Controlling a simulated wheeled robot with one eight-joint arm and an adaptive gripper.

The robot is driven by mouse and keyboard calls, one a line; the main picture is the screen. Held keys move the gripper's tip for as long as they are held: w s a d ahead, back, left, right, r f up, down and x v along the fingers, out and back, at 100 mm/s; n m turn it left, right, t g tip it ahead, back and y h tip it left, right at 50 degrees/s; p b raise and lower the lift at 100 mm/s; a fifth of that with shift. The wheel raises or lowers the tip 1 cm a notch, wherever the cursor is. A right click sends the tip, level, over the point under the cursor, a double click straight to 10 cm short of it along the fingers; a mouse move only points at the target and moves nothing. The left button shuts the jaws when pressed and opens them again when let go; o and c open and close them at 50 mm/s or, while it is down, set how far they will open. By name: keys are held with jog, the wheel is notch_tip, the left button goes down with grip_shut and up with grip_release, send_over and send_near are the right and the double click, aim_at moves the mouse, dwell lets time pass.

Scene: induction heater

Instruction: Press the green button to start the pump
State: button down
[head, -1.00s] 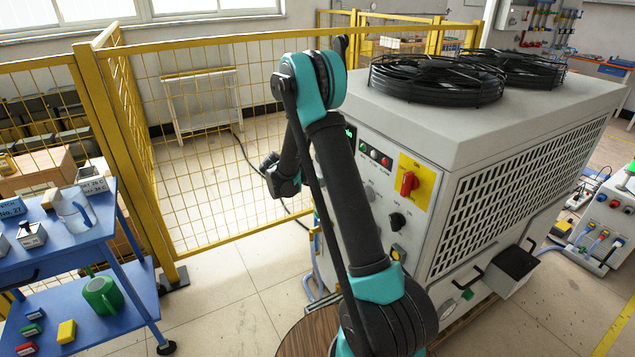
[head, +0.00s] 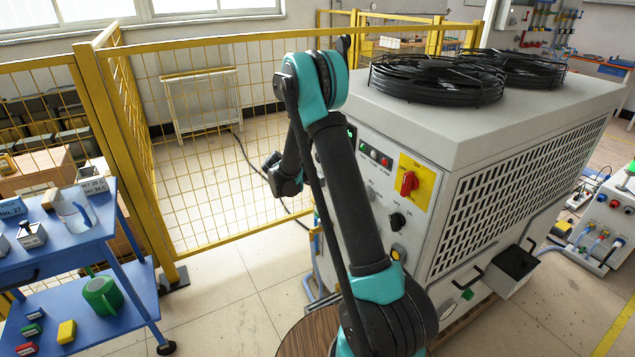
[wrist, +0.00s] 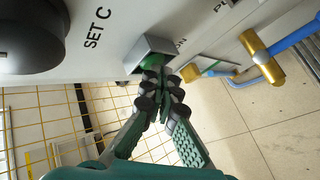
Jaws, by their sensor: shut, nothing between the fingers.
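In the wrist view, the green button (wrist: 133,66) sits inside a square grey metal collar (wrist: 150,48) on the white panel. Only part of its green face shows. My gripper (wrist: 160,86) is shut and empty, with its dark fingertips together just at the collar's lower edge. They overlap the edge of the green in this view. I cannot tell whether they touch the button. In the head view my arm covers the left part of the machine's panel, and the fingertips and the green button are hidden.
A large black knob (wrist: 32,30) marked SET C is beside the collar. A brass valve (wrist: 262,56) with blue hose is on the other side. The head view shows a red switch (head: 408,182), a yellow mesh fence (head: 200,150) and a blue cart (head: 70,245).

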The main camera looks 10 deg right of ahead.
jog(key=shift+w+d, duration=0.1)
jog(key=shift+d, duration=0.15)
dwell(0.4)
jog(key=shift+a, duration=0.1)
jog(key=shift+s+a, duration=0.3)
jog(key=shift+a, duration=0.45)
jog(key=shift+a, duration=0.15)
jog(key=shift+s+a, duration=0.25)
jog(key=shift+a, duration=0.5)
jog(key=shift+s+a, duration=0.25)
jog(key=shift+a, duration=0.5)
jog(key=shift+s+a, duration=0.25)
jog(key=shift+a, duration=0.5)
jog(key=s+a, duration=0.3)
jog(key=a, duration=0.7)
jog(key=shift+s+a, duration=0.2)
jog(key=shift+a, duration=0.05)
